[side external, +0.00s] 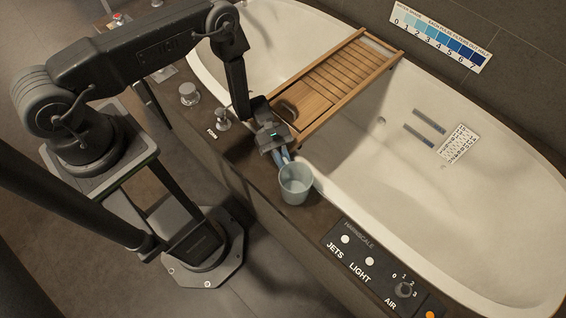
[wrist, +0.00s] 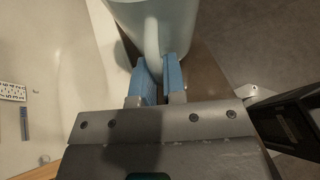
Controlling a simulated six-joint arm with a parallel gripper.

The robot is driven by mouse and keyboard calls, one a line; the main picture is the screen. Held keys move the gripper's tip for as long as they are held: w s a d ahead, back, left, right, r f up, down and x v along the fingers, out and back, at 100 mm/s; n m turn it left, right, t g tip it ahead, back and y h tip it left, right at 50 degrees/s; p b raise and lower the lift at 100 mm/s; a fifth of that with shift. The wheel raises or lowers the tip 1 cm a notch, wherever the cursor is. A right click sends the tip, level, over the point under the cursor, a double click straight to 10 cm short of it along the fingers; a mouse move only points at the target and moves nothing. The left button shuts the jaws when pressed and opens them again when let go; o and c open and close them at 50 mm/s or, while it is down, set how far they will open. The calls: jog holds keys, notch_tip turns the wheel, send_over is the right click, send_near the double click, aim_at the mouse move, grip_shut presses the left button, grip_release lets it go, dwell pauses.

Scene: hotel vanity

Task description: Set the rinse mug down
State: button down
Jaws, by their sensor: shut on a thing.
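The rinse mug (side external: 295,185) is a pale blue-grey cup, upright, at the brown ledge (side external: 262,181) along the tub's near side. I cannot tell whether its base touches the ledge. My gripper (side external: 283,156) is just behind the mug, with blue finger pads shut on its handle. In the wrist view the mug (wrist: 168,25) fills the top, and its handle (wrist: 152,50) runs down between the two blue pads of my gripper (wrist: 158,78). The mug's underside is hidden.
A white bathtub (side external: 450,190) lies behind the ledge, with a wooden slatted tray (side external: 330,82) across it. A control panel (side external: 375,268) with buttons and a knob is to the mug's right. Metal taps (side external: 189,94) stand on the ledge to the left.

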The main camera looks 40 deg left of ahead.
jog(key=shift+f, duration=1.05)
jog(key=c, duration=1.2)
grip_release()
jog(key=shift+f, duration=0.1)
